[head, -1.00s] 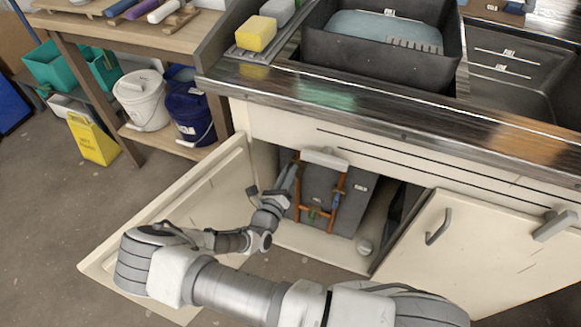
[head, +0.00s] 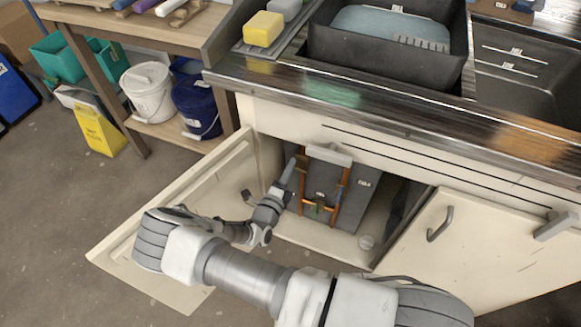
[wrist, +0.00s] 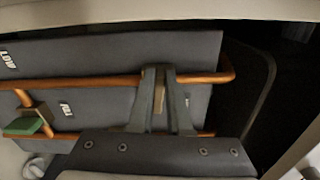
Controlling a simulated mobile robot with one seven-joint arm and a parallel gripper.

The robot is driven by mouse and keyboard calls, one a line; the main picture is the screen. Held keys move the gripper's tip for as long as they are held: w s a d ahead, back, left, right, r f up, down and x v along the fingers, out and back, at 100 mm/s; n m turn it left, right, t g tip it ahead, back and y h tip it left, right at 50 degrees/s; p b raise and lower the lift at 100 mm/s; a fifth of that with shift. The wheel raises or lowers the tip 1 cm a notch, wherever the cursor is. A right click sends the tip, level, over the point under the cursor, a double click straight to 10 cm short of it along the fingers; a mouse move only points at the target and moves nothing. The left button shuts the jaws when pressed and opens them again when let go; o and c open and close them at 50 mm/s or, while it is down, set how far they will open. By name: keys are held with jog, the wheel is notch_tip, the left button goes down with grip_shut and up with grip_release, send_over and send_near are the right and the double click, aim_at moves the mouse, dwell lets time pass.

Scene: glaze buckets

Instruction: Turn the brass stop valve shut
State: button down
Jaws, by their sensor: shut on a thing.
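My gripper (head: 299,165) is inside the open cabinet under the sink, at the upper part of the left copper pipe. In the wrist view its two fingers (wrist: 159,72) meet the copper pipe (wrist: 95,82). They are shut on a small tan-brass piece (wrist: 158,98), which looks like the handle of the brass stop valve. The fingers hide most of the valve, so its angle cannot be told.
A grey panel (head: 362,200) stands behind the pipes. A white rounded object (head: 366,241) lies on the cabinet floor. The counter edge (head: 350,100) overhangs above.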

jog(key=shift+f+n, duration=0.2)
jog(key=shift+n, duration=0.4)
jog(key=c, duration=0.9)
grip_release()
jog(key=shift+o, duration=0.2)
jog(key=shift+s, duration=0.1)
jog(key=p+v, duration=0.2)
jog(key=v, duration=1.5)
jog(key=shift+s+p, duration=0.15)
jog(key=shift+p, duration=0.2)
